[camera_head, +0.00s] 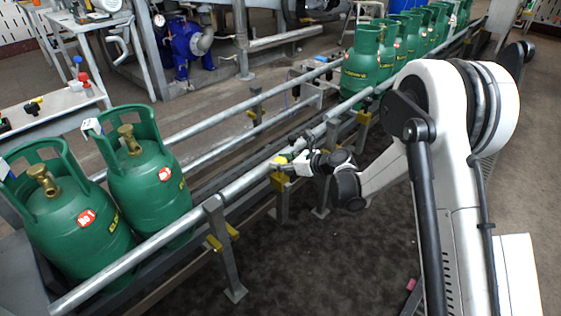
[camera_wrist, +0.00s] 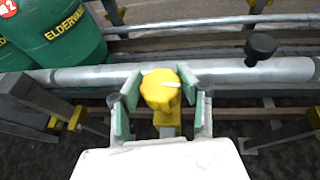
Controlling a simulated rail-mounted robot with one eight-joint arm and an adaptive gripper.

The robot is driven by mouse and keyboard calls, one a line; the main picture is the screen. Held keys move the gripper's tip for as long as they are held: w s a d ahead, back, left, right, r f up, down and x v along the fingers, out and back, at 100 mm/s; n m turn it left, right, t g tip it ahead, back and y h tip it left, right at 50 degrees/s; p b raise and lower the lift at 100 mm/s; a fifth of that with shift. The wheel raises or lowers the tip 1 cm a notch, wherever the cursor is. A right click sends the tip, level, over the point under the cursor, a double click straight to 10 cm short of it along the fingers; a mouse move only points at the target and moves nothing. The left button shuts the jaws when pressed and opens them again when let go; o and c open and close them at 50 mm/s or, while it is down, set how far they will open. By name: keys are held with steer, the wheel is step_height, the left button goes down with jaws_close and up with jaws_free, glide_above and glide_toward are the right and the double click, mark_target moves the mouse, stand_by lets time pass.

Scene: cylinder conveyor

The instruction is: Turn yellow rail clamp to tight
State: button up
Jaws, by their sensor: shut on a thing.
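The yellow rail clamp (camera_wrist: 160,90) has a rounded knob with a white mark on top and a yellow body below it. It sits on the near grey guide rail (camera_wrist: 235,72). My gripper (camera_wrist: 161,97) has its two green-padded fingers on either side of the knob and is shut on it. In the head view the clamp (camera_head: 279,179) shows small at the end of my arm, with my gripper (camera_head: 293,166) at it. The lower part of the clamp is partly hidden by my gripper in the wrist view.
Green gas cylinders (camera_head: 148,172) stand on the conveyor at the left, and several more (camera_head: 362,62) at the back right. Grey support posts (camera_head: 221,245) with yellow brackets hold the rail. A black knob (camera_wrist: 261,47) stands right of the clamp. A white table (camera_head: 55,110) is at the left.

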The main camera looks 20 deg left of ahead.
steer(key=shift+g, duration=0.4)
steer(key=shift+c, duration=0.4)
steer(key=n+g, duration=0.2)
steer(key=n, duration=0.1)
steer(key=shift+w+g+y, duration=0.1)
steer(key=shift+g+y, duration=0.2)
steer(key=shift+g, duration=0.1)
steer(key=n+g, duration=0.4)
steer(key=shift+g, duration=0.4)
steer(key=shift+n+h, duration=0.3)
steer(key=shift+h, duration=0.1)
steer(key=o, duration=1.2)
steer(key=v, duration=1.2)
steer(key=shift+w, duration=0.1)
